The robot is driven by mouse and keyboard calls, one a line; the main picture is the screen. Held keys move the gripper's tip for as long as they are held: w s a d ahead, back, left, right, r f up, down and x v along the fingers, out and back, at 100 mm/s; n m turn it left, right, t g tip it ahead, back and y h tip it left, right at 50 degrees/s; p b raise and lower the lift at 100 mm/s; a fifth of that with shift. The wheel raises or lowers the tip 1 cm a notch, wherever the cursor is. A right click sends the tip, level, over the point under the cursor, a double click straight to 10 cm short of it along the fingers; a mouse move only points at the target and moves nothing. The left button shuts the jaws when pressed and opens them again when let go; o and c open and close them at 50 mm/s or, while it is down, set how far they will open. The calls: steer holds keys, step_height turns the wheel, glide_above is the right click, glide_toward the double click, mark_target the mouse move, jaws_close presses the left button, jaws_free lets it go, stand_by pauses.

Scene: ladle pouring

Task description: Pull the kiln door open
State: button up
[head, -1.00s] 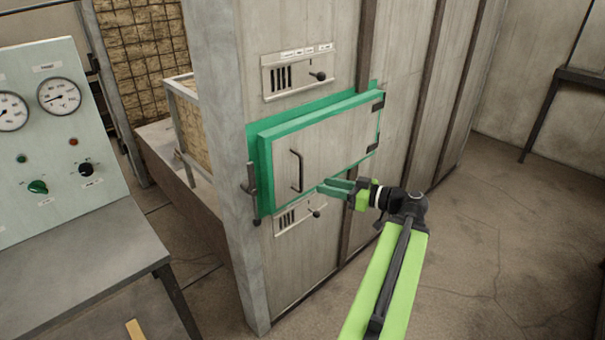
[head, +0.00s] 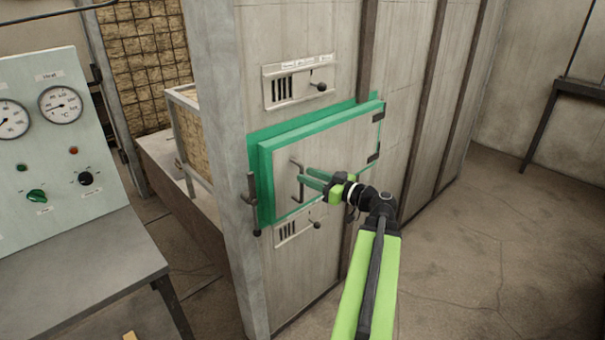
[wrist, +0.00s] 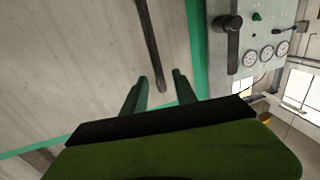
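The kiln door (head: 345,140) is a pale panel with a green edge, set in a green frame on the kiln wall. It looks shut. Its dark bar handle (head: 301,194) stands upright near the door's left edge. My gripper (head: 303,174) is at the handle, fingers pointing left. In the wrist view, the handle (wrist: 150,42) reaches down between the two green fingertips (wrist: 159,80), with a gap on each side. The gripper is open. A dark latch lever (head: 253,203) hangs left of the door; it also shows in the wrist view (wrist: 233,42).
Vent plates with small knobs sit above (head: 299,82) and below (head: 293,229) the door. Dark hinges (head: 376,117) are on its right edge. A control panel with gauges (head: 60,104) and a grey table (head: 90,275) stand left. The floor at right (head: 480,250) is clear.

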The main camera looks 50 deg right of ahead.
steer(key=w, duration=0.3)
steer(key=shift+w+a, duration=0.15)
steer(key=shift+a, duration=0.05)
jaws_close()
stand_by(1.2)
